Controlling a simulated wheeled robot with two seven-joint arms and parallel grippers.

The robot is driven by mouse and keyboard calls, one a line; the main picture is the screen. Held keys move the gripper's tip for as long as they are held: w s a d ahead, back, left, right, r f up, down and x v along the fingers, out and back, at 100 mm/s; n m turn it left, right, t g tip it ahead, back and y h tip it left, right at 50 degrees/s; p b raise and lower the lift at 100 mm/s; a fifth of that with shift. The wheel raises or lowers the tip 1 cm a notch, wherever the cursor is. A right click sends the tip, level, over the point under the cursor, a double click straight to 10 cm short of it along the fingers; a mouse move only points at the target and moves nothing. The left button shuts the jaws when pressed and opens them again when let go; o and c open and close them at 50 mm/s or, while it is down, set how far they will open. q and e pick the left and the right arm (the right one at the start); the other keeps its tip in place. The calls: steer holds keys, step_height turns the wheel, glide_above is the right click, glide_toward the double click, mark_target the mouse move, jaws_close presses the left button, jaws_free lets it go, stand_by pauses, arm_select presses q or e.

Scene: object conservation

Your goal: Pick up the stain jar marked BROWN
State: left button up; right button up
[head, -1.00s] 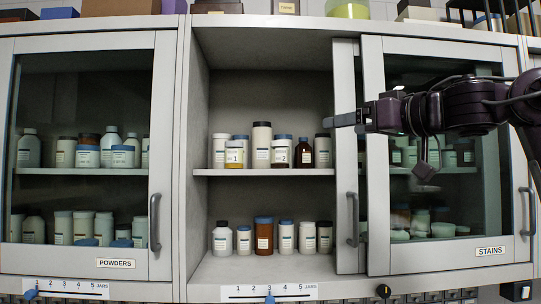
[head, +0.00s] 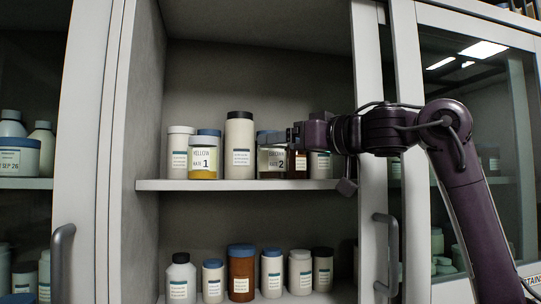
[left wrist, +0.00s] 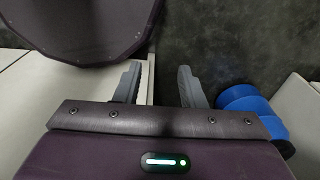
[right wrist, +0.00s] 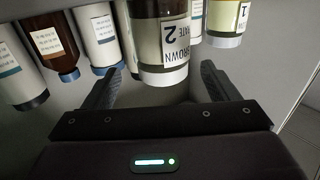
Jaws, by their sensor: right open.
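The stain jar marked BROWN (head: 270,167), with a "2" on its label, stands on the upper shelf, partly hidden by my right gripper (head: 275,138) in the head view. In the right wrist view the BROWN jar (right wrist: 164,72) appears between and just beyond the open fingers (right wrist: 160,82). It has a clear body, dark contents and a white label. I cannot tell whether the fingers touch it. My left gripper (left wrist: 158,80) shows only in the left wrist view, fingers apart and empty, over the floor.
The YELLOW jar (head: 204,160), marked 1, and a tall white jar (head: 239,150) stand left of it. A brown bottle (right wrist: 53,50) and white jars crowd the other side. The upper shelf (head: 225,185) is bounded by a sliding door frame (head: 368,60) at right. More jars stand below.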

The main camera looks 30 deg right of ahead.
mark_target(266, 148)
steer(key=p+x, duration=0.2)
steer(key=x, duration=0.1)
steer(key=p+x, duration=0.1)
steer(key=x, duration=0.1)
steer(key=shift+a+f, duration=0.15)
steer(key=shift+f, duration=0.2)
steer(key=shift+w+a+f, duration=0.1)
steer(key=shift+w+f, duration=0.05)
steer(key=shift+w, duration=0.15)
steer(key=shift+s, duration=0.2)
steer(key=shift+c, duration=0.7)
steer(key=shift+s, duration=0.1)
steer(key=shift+c, duration=1.2)
arm_select(q)
steer(key=r, duration=0.1)
steer(key=w+r, duration=0.1)
steer(key=r, duration=0.1)
steer(key=shift+r, duration=0.15)
arm_select(e)
steer(key=c, duration=0.8)
